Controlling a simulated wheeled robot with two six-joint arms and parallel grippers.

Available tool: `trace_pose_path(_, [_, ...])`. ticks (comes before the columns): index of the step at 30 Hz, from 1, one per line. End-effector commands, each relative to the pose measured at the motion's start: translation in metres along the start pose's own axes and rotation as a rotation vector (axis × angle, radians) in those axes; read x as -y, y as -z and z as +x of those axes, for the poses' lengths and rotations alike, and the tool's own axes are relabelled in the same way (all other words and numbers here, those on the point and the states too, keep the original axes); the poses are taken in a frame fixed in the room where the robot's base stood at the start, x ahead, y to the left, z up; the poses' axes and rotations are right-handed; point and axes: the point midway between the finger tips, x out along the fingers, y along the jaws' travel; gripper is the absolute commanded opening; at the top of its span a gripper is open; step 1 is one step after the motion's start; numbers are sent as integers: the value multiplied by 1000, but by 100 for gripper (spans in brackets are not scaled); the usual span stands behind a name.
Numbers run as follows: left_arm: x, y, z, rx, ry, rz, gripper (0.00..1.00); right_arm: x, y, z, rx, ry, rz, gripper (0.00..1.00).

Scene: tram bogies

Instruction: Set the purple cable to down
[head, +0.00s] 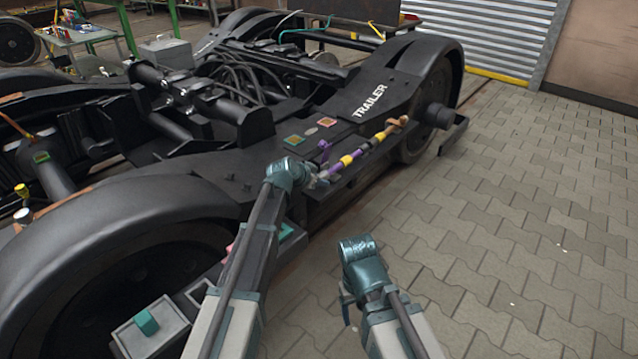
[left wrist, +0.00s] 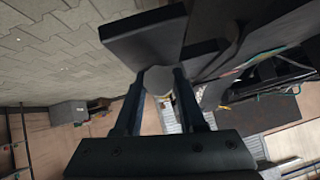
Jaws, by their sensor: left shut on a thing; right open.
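The purple cable (head: 337,169) shows as short purple pieces along the side of the black bogie frame, with yellow pieces beside it. A short purple piece stands up close to my left gripper (head: 317,182). My left gripper is shut at the near end of the purple cable; the jaws hide the exact grip. In the left wrist view, my left gripper (left wrist: 160,88) has a pale grey rounded thing between its fingers, and no purple shows there. My right gripper (head: 347,305) is open, low over the paving, partly hidden by its own wrist.
The black bogie frame marked TRAILER (head: 371,101) has wheels under dark arches. A tan-ended yellow and dark piece (head: 396,123) lies farther along the side. A grey tray with a teal block (head: 146,321) is at the lower left.

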Motion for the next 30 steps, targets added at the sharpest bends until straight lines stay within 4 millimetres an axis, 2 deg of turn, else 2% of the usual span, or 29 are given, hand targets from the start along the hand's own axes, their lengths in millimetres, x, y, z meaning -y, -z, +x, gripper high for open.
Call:
trace_pose_path(1, [-1, 3, 6, -15, 1, -2, 0, 0, 0, 4, 0, 0, 0, 73])
trace_pose_path(11, [0, 6, 6, -22, 2, -3, 0, 0, 0, 3, 0, 0, 1, 73])
trace_pose_path(12, [0, 6, 6, -22, 2, -3, 41, 0, 0, 3, 0, 0, 1, 73])
trace_pose_path(17, [0, 4, 5, -19, 3, -3, 69, 0, 0, 3, 0, 0, 1, 73])
trace_pose_path(26, [0, 2, 1, -16, 4, -3, 69, 0, 0, 2, 0, 0, 1, 73])
trace_pose_path(30, [0, 3, -15, -15, 4, -3, 69, -1, 0, -9, 0, 0, -1, 73])
